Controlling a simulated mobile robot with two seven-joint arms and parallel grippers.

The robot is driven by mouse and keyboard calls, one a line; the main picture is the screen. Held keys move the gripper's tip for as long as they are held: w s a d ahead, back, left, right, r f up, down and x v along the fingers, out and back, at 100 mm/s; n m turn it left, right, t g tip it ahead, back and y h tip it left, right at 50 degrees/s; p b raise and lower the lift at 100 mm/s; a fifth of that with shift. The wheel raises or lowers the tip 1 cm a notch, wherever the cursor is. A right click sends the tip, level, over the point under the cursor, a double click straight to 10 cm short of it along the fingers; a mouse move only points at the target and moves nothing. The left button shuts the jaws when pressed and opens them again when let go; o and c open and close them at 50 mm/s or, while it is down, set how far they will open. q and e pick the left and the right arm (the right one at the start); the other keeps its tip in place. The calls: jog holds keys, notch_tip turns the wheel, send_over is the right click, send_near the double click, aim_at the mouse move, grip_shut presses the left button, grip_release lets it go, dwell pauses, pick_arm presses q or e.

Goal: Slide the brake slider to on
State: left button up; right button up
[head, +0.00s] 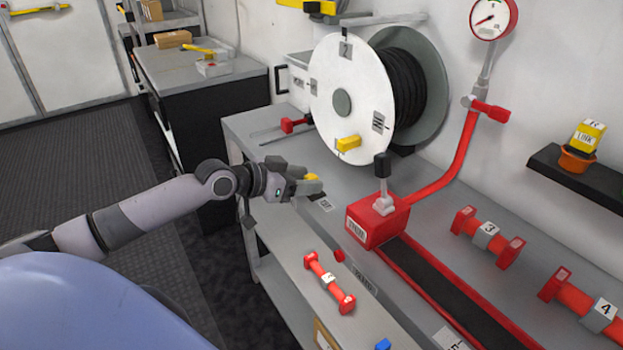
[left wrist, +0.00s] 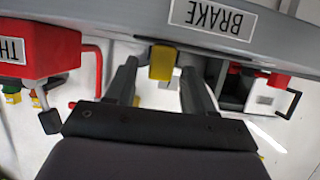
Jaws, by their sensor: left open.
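A yellow block (left wrist: 162,62), which looks like the brake slider's knob, sits between the fingers of my left gripper (left wrist: 158,85) in the left wrist view. A white plate reading BRAKE (left wrist: 213,18) is beside it, upside down, on the grey bench. In the head view my left gripper (head: 318,187) is at the bench's near edge, with a bit of the yellow knob (head: 312,177) showing by its fingers. The fingers are open, with gaps visible on both sides of the knob. My right gripper is not in view.
The white hose reel (head: 340,98), with a yellow handle (head: 348,143), stands behind the gripper. A red box with a black-topped lever (head: 380,222) is to the right. A red slider (head: 288,125) lies behind left, and a red bar (head: 330,283) is in front.

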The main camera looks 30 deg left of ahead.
pick_arm(q)
jog(key=shift+x, duration=1.15)
grip_shut()
